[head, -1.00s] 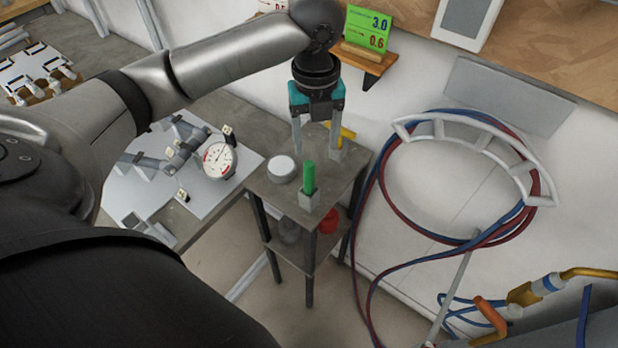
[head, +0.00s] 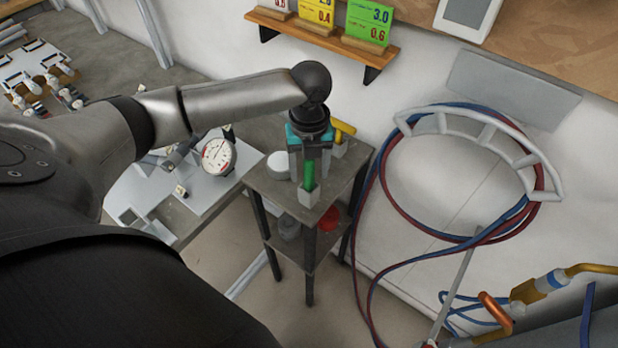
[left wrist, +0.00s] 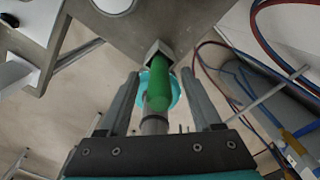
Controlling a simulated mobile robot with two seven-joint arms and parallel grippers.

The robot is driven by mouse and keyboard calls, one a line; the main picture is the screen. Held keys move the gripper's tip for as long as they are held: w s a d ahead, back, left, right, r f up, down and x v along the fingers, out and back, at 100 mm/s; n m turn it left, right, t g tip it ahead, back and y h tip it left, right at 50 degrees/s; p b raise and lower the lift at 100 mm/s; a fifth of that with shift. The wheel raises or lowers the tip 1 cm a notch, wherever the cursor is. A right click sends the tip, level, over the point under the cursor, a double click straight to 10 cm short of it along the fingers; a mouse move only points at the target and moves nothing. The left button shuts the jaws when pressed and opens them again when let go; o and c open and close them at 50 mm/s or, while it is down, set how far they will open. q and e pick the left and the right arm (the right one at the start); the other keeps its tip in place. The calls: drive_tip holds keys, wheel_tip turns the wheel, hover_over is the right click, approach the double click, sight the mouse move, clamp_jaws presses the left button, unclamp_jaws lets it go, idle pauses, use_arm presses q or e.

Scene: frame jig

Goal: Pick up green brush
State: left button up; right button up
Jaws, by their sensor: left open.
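The green brush (head: 309,174) stands upright in a small grey holder (head: 308,195) at the front corner of the small stand. Only its green handle shows. My left gripper (head: 311,165) is open, pointing down just behind the brush in the head view, with the handle partly in front of it. In the left wrist view my left gripper (left wrist: 159,78) has one finger on each side of the green handle (left wrist: 160,90), and I see a gap on both sides. The grey holder (left wrist: 158,52) lies just beyond the fingertips. My right gripper is not in view.
The stand's top (head: 268,182) also carries a white round lid (head: 280,165) and a yellow-handled tool (head: 343,128) in a holder behind. A red item (head: 328,219) sits on its lower shelf. A dial gauge (head: 218,155) stands left. Red and blue hoses (head: 385,200) hang at right.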

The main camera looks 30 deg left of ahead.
use_arm(q)
drive_tip(key=shift+f, duration=1.35)
clamp_jaws()
